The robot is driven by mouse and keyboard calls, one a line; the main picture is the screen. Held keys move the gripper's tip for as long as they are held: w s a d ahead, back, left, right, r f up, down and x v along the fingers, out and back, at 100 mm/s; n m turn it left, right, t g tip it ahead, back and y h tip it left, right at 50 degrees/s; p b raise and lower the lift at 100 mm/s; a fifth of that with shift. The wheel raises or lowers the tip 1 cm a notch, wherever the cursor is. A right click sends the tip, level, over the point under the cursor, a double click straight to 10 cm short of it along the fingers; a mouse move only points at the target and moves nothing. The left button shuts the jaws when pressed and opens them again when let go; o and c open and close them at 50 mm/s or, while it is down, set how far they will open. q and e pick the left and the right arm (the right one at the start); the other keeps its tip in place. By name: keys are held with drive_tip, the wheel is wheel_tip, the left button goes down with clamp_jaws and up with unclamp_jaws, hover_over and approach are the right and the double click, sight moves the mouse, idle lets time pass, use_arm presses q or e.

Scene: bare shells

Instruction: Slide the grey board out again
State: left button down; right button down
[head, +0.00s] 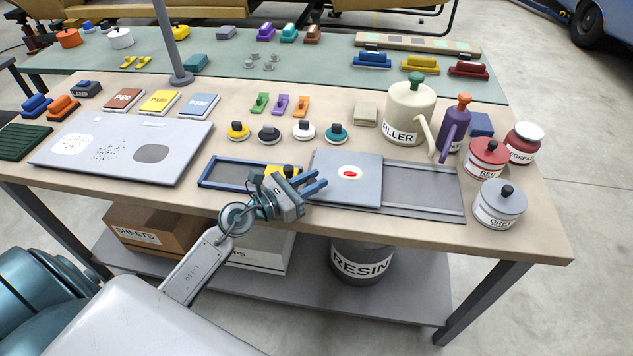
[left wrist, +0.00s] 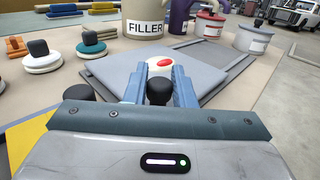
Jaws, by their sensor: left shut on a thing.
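The grey board (head: 346,190) is a flat square plate with a white patch and red spot on top. It lies over the left part of a grey railed frame (head: 425,214), whose right part shows bare. My left gripper (head: 320,184) is at the board's left edge. In the left wrist view the fingers (left wrist: 159,88) are shut around a black knob (left wrist: 158,92), apparently the board's handle. The board (left wrist: 110,70) extends beyond the fingers there. The head view hides the knob behind the fingers. My right gripper is in neither view.
The filler can (head: 408,110), red pot (head: 487,158) and grey pot (head: 499,204) stand behind and right. A large grey panel (head: 190,140) lies left.

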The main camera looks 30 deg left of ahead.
use_arm(q)
drive_tip(key=shift+a, duration=0.1)
drive_tip(key=c, duration=1.4)
unclamp_jaws()
drive_tip(key=shift+o, duration=0.7)
drive_tip(key=shift+a, duration=0.2)
drive_tip(key=shift+s+f, duration=0.1)
drive_tip(key=shift+s, duration=0.15)
drive_tip(key=shift+s+a, duration=0.25)
drive_tip(key=shift+s, duration=0.1)
drive_tip(key=b+v, duration=0.2)
drive_tip(key=v, duration=0.2)
drive_tip(key=shift+s+a+f, duration=0.15)
drive_tip(key=shift+s+a, duration=0.05)
drive_tip(key=shift+s, duration=0.1)
drive_tip(key=shift+b+v, duration=0.9)
drive_tip(key=shift+v, duration=0.15)
drive_tip(key=shift+s+a+b, duration=0.6)
drive_tip(key=shift+b, duration=0.65)
drive_tip(key=s+b, duration=0.1)
drive_tip(key=b, duration=0.2)
drive_tip(key=shift+s+a, duration=0.1)
drive_tip(key=shift+a, duration=0.05)
drive_tip(key=shift+r, duration=0.2)
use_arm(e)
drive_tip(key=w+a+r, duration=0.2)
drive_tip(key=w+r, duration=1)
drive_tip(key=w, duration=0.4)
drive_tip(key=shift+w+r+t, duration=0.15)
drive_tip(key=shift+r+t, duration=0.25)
